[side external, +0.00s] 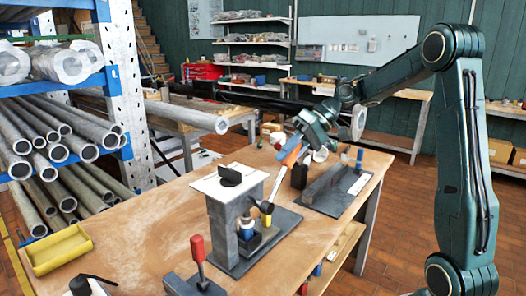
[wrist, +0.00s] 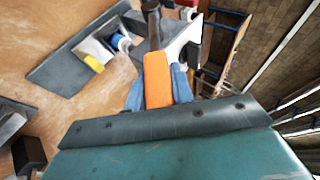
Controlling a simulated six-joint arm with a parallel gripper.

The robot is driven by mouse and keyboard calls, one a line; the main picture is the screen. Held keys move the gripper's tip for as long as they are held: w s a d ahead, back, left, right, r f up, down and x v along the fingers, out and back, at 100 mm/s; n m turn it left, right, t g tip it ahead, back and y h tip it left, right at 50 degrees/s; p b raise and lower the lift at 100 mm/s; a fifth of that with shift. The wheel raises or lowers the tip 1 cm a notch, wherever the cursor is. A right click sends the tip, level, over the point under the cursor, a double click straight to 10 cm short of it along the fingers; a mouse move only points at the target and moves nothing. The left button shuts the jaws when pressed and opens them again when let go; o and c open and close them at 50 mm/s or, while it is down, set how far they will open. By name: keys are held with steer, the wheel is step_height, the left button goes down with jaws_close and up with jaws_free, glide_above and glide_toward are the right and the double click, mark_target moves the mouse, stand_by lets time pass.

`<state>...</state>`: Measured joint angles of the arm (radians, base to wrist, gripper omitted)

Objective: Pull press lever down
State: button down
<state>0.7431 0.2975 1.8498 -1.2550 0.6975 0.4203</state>
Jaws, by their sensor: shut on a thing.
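My gripper (side external: 293,152) is shut on the handle. In the wrist view, the blue fingertips (wrist: 159,90) lie on both sides of the orange handle (wrist: 157,76), and the dark lever shaft (wrist: 152,28) runs away from it. The press's far end of the lever is partly hidden in the wrist view.
A red-handled lever (side external: 198,250) stands on a block at the table's front. A yellow tray (side external: 58,250) sits at the left. Another dark fixture plate (side external: 333,200) lies right of the press. Pipe racks stand left; the table's left middle is clear.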

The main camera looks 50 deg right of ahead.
steer(key=shift+d+f+m+y, duration=0.4)
steer(key=shift+d+f+y, duration=0.75)
steer(key=shift+f+y, duration=0.25)
steer(key=shift+f, duration=0.1)
steer(key=c, duration=1.2)
jaws_free()
steer(key=shift+a+r, duration=0.15)
steer(key=shift+r, duration=0.1)
